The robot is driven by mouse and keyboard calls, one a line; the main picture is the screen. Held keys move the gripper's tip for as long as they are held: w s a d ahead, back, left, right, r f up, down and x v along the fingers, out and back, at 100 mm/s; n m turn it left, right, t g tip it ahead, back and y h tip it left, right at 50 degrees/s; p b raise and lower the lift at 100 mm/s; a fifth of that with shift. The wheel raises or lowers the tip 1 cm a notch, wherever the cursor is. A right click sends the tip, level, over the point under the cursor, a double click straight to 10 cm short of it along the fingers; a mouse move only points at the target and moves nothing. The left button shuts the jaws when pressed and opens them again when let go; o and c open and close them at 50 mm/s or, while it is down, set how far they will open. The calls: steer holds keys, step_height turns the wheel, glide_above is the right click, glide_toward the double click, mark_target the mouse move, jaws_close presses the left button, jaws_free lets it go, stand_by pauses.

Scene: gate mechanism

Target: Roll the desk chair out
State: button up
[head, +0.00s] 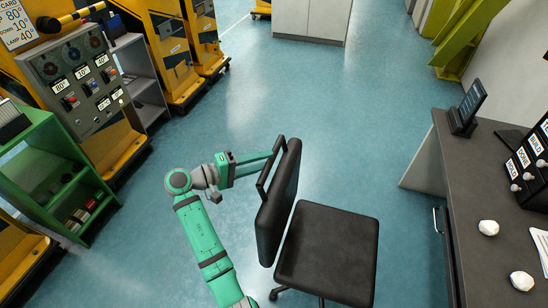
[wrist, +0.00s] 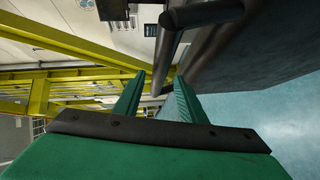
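The black desk chair stands on the floor in the lower middle of the head view, with its seat (head: 328,252) to the right of its upright backrest (head: 279,205). A dark bar handle (head: 270,166) sticks out from the back of the backrest on the left side. My gripper (head: 272,155) reaches from the left to the upper part of this handle. In the wrist view the two green fingers of my gripper (wrist: 160,76) stand apart, with the dark handle (wrist: 172,48) at and between their tips. No firm contact on both sides shows. The chair's base is mostly hidden.
A grey desk (head: 455,190) with a tablet, a switch box and crumpled white balls stands right of the chair. A green shelf (head: 50,165) and a control panel (head: 80,75) stand at left. Blue floor (head: 310,105) is free beyond the chair.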

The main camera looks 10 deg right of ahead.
steer(key=shift+v, duration=2.05)
steer(key=shift+w, duration=0.15)
steer(key=shift+d, duration=0.1)
